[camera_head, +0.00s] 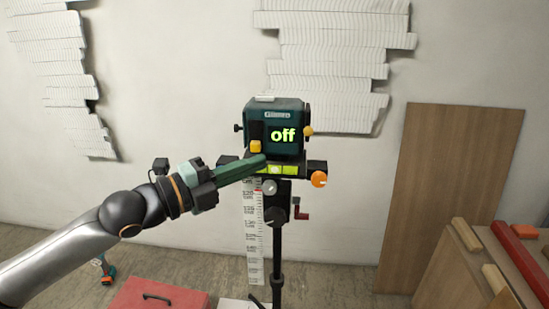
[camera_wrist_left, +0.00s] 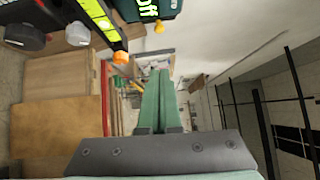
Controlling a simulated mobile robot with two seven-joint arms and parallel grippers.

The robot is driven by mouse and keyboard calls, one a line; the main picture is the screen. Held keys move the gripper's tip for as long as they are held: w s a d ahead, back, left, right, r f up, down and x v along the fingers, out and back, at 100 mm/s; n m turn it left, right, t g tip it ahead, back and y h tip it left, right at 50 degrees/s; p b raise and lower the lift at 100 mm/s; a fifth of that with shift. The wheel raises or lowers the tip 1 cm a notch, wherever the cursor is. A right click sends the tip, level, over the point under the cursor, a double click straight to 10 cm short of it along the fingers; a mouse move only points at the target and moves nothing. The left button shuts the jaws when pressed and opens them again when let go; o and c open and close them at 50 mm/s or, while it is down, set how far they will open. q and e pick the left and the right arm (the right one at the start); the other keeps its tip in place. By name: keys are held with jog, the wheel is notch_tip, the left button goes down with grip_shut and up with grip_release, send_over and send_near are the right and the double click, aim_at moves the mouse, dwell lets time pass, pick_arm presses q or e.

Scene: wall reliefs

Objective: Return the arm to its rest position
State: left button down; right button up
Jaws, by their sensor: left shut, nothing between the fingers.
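My left arm (camera_head: 85,245) comes in from the lower left of the head view. Its left gripper (camera_head: 262,161) is shut, with green fingers together and nothing between them. The fingertips overlap the lower front of a dark green device (camera_head: 290,112) that reads "off"; whether they touch it I cannot tell. In the left wrist view the shut fingers (camera_wrist_left: 160,75) point away, and part of the device (camera_wrist_left: 148,8) shows at the top edge, apart from them. My right gripper is not in view.
The device stands on a black tripod (camera_head: 278,255) with a yellow-green level strip, an orange knob (camera_head: 319,179) and a measuring staff (camera_head: 253,235). A red toolbox (camera_head: 160,294) sits below. A wooden board (camera_head: 450,185) leans right. The wall carries white ribbed reliefs (camera_head: 325,80).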

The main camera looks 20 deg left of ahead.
pick_arm(q)
notch_tip(320, 180, down, 23)
jog(key=s+a+n+g+y+p, duration=0.1)
jog(key=s+n+g+y+p, duration=0.3)
jog(key=n, duration=0.9)
jog(key=s+d+f+n+g+y, duration=0.1)
jog(key=s+d+f+n, duration=0.2)
jog(key=f, duration=0.7)
jog(key=s+d+f+n+g+y, duration=0.1)
jog(key=s+d+f+n+y, duration=0.1)
jog(key=s+d+f+n, duration=0.2)
jog(key=s+f+n, duration=0.3)
jog(key=s+f, duration=0.3)
jog(key=s, duration=0.2)
jog(key=shift+s, duration=0.3)
jog(key=shift+f, duration=0.1)
